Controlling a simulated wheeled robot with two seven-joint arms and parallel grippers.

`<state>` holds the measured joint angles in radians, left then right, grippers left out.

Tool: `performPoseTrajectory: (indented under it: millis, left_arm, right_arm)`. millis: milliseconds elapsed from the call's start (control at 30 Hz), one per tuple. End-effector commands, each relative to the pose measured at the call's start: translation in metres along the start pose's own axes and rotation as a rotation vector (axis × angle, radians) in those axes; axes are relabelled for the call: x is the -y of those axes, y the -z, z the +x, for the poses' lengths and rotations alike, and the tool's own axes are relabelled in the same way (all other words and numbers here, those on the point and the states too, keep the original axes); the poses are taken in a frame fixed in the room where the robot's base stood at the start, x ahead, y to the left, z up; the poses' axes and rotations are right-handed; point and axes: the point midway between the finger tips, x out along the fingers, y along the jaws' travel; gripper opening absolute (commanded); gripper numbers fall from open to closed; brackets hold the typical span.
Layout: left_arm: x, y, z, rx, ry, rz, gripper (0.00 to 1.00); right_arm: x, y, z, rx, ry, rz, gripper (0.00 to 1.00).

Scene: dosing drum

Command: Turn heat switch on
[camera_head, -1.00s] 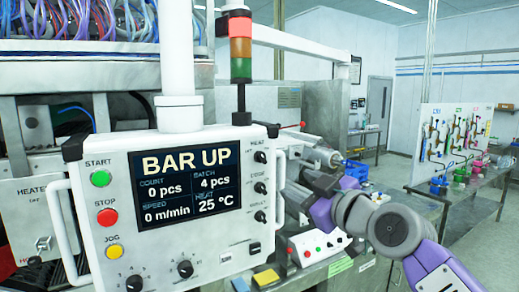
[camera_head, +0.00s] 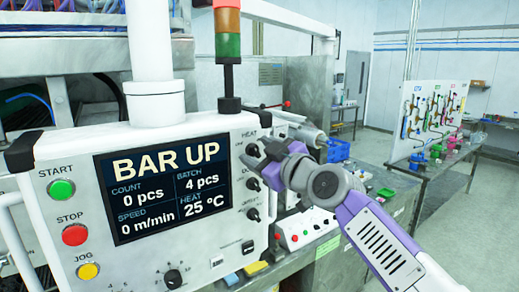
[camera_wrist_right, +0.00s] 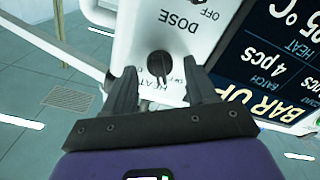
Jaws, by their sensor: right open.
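The white control panel (camera_head: 130,262) shows BAR UP and heat 25 °C on its screen (camera_head: 163,187). The heat switch, a black round knob (camera_head: 252,150), is at the panel's upper right under the HEAT label. My right gripper (camera_head: 266,163) is open and empty, close in front of the panel's right side. In the right wrist view the heat switch (camera_wrist_right: 160,64) appears between the two spread fingertips (camera_wrist_right: 163,78). I cannot tell whether they touch the panel. The knob's exact setting is unclear. My left gripper is not in view.
Below the heat switch are the DOSE knob (camera_head: 252,184) and a third knob (camera_head: 253,214). Green, red and yellow buttons line the panel's left side. A signal tower (camera_head: 228,45) rises above. A small button box (camera_head: 305,228) stands behind my right arm.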

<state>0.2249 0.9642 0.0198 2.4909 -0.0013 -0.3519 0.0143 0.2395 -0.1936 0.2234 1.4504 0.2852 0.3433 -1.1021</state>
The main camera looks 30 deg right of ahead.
Motion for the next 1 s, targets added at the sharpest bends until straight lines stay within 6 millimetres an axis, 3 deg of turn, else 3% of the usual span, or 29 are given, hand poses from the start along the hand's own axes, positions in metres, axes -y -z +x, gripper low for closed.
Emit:
performPoseTrajectory:
  millis: [233,600,1000]
  left_arm:
    - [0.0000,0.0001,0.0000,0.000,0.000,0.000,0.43]
    - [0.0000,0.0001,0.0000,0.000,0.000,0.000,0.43]
    - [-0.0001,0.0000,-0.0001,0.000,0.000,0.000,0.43]
  right_arm:
    - [0.0002,-0.0006,0.0013,0.000,0.000,0.000,0.57]
    - [0.0002,-0.0005,0.0010,0.000,0.000,0.000,0.02]
    - [0.0001,-0.0004,0.0010,0.001,0.001,0.083,0.02]
